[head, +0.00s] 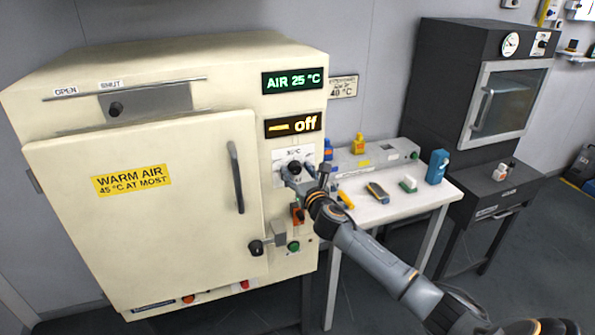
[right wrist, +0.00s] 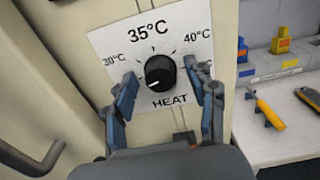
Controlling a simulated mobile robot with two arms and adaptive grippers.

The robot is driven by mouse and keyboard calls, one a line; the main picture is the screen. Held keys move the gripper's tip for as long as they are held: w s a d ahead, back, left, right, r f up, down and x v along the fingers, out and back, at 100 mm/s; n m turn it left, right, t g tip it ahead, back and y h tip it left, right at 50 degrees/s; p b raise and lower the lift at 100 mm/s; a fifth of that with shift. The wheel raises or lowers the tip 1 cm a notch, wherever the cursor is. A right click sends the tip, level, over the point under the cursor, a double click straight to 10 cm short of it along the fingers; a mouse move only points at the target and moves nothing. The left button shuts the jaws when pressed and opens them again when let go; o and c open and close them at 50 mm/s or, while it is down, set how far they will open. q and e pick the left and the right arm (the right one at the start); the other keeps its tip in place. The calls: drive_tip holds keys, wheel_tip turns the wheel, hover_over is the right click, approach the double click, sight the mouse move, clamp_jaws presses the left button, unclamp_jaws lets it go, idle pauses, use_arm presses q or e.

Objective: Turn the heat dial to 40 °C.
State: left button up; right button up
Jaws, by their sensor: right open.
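The heat dial (right wrist: 160,72) is a round black knob on a white plate (right wrist: 118,42) marked 30, 35 and 40 °C. A further mark at right is partly hidden by a finger. Its white pointer line lies toward the lower left. My right gripper (right wrist: 159,76) is open, one finger on each side of the dial, with gaps showing between fingers and knob. In the head view the right gripper (head: 305,177) is at the dial plate on the cream oven's front and partly covers it. The amber display (head: 293,124) reads "off". My left gripper is not in view.
The green display (head: 292,80) reads AIR 25 °C. A yellow label (head: 131,179) says 45 °C at most. The door handle (head: 236,177) is left of the dial. A white table (head: 400,209) with tools and small bottles stands at right, near a dark oven (head: 445,100).

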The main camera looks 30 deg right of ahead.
drive_tip(key=c, duration=1.1)
drive_tip(key=shift+c, duration=0.2)
